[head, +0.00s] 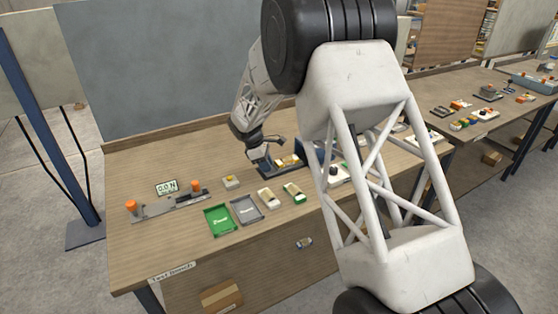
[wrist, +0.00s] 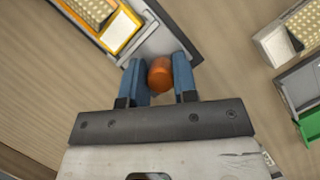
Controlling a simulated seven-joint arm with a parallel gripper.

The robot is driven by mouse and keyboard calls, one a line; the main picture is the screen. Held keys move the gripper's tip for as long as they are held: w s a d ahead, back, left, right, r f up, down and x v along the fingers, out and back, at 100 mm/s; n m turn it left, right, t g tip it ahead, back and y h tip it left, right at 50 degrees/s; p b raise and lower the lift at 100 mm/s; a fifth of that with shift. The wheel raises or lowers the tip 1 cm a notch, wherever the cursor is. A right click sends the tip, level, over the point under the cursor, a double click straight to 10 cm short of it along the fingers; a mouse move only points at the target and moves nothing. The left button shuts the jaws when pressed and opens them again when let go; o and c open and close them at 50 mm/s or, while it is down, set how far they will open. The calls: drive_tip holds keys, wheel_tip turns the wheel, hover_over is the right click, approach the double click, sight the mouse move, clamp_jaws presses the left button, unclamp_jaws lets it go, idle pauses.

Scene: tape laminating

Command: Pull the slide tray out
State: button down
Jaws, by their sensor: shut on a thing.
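In the wrist view the slide tray (wrist: 159,42) is a grey plate with an orange knob (wrist: 160,75) at its near end. My gripper (wrist: 159,80) has its two blue fingers on either side of the knob and is shut on it. An orange-framed part with a white face (wrist: 121,31) lies on the tray, beside a yellow dotted piece (wrist: 91,9). In the head view my gripper (head: 268,148) is at the dark blue device (head: 283,169) on the bench; my arm hides part of that area, and the knob cannot be made out.
On the bench (head: 135,245) are a green tray (head: 219,220), a grey tray (head: 246,210) and two small card-like parts (head: 268,198). A grey bar fixture with orange knobs (head: 165,207) and a force display (head: 166,187) stand at left. Bare wood lies around the left fixture.

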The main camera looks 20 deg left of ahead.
drive_tip(key=shift+s+a, duration=0.55)
drive_tip(key=c, duration=1.2)
unclamp_jaws()
drive_tip(key=shift+a, duration=0.1)
drive_tip(key=shift+o, duration=0.2)
drive_tip(key=shift+r, duration=0.1)
drive_tip(key=shift+r, duration=0.15)
drive_tip(key=v, duration=0.7)
drive_tip(key=shift+r, duration=0.2)
